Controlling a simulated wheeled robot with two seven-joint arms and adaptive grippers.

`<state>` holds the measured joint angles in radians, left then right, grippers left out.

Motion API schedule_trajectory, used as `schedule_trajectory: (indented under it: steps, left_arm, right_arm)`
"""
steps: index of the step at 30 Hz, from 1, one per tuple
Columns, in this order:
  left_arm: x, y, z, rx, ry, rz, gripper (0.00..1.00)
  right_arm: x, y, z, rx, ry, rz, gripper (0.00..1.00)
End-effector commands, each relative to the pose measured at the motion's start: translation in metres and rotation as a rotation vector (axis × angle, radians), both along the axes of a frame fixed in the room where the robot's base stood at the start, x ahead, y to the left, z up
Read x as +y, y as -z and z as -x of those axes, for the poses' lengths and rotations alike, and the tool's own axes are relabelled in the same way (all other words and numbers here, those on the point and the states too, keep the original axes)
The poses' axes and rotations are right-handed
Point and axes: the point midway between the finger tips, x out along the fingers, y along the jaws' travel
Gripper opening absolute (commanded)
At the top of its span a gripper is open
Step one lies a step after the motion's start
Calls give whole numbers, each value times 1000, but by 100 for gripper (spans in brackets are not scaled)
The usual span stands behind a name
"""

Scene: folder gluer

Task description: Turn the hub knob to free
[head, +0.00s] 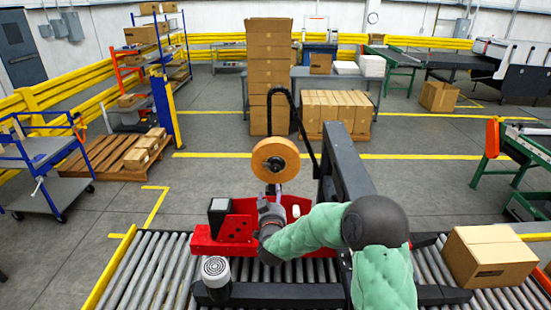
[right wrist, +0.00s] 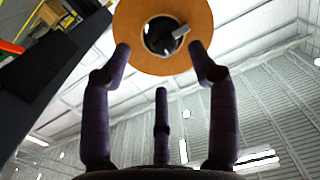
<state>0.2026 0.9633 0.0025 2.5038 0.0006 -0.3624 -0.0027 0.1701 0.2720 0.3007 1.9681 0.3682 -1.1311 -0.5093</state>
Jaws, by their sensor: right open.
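The orange-tan tape roll (head: 275,160) stands upright on its hub above the red tape head (head: 237,228) in the head view. In the right wrist view the roll (right wrist: 136,28) fills the top middle. The hub knob (right wrist: 176,34) is a small grey bar on the dark hub at its centre, tilted up to the right. My right gripper (right wrist: 160,50) is open, its dark fingers spread below and either side of the hub. They appear apart from the knob. In the head view my right gripper (head: 270,212) is below the roll. My left gripper is out of view.
A black frame beam (head: 345,165) rises right of the roll, close to my right arm. A cardboard box (head: 488,256) sits on the roller conveyor (head: 135,270) at the right. Stacked cartons (head: 269,75) stand behind. Open floor lies left of the roll.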

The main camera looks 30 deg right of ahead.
Motion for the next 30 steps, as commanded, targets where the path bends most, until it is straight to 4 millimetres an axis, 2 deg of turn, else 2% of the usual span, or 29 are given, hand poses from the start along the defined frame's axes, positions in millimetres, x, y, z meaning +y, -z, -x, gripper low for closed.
schedule_trajectory:
  steps: [1, 5, 11, 24, 30]
  left_arm:
    - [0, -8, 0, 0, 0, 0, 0]
    - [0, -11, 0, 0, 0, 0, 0]
    - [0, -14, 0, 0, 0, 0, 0]
    - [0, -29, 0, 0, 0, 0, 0]
    - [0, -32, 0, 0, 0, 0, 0]
  right_arm:
    - [-4, -16, 1, -16, 13, 11, 60]
    - [-10, -30, 0, -36, 32, 25, 60]
    - [-21, -31, -16, -39, 36, 26, 60]
    - [-56, -31, -74, -38, 34, 26, 60]
    - [-65, -31, -87, -39, 33, 26, 60]
